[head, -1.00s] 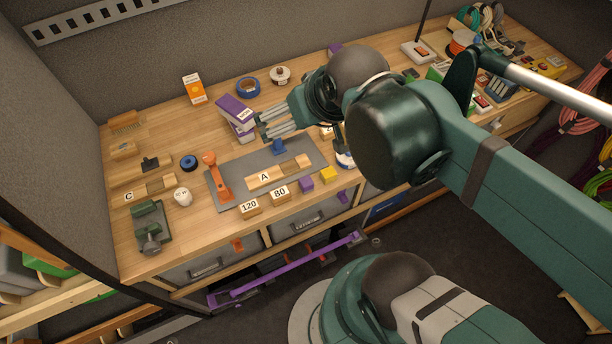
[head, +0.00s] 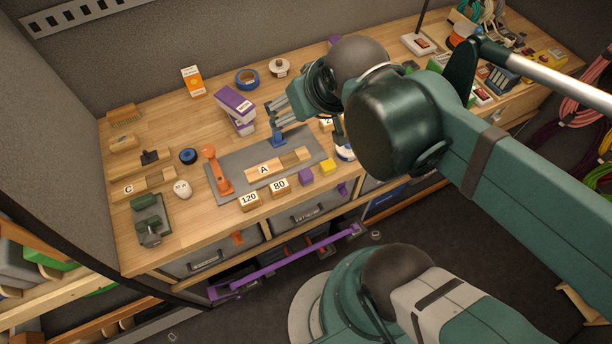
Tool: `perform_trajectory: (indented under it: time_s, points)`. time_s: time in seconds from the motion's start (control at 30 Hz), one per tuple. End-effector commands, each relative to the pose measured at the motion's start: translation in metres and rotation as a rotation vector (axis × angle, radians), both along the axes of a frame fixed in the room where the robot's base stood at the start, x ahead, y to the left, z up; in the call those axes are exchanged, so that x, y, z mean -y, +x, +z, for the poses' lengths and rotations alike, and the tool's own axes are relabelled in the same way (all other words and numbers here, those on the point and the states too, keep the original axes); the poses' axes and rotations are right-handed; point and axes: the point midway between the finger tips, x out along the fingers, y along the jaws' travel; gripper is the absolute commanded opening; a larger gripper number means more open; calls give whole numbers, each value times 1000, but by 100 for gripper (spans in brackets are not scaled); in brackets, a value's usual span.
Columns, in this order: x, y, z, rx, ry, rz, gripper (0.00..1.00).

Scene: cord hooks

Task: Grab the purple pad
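A small purple block (head: 306,176), which looks like the purple pad, lies near the front edge of the workbench. It sits between the block marked 80 (head: 279,187) and a yellow block (head: 327,166). My gripper (head: 272,112) is above the bench, behind and to the left of the purple block and clear of it. Its fingers point left, look spread apart and hold nothing that I can see. Purple-and-white boxes (head: 236,102) are stacked just left of the fingertips.
A grey mat (head: 240,170) holds an orange-handled tool (head: 216,170), a wooden block marked A (head: 264,170) and a blue object (head: 278,138). A block marked 120 (head: 249,201) is at the front edge. My arm covers the bench's middle right.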

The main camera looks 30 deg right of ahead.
Motion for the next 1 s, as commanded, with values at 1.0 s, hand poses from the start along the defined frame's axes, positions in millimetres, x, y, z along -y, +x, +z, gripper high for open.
perform_trajectory:
  time_s: [1.0]
  points:
    - [-4, 4, -28, -79, -116, 147, 28]
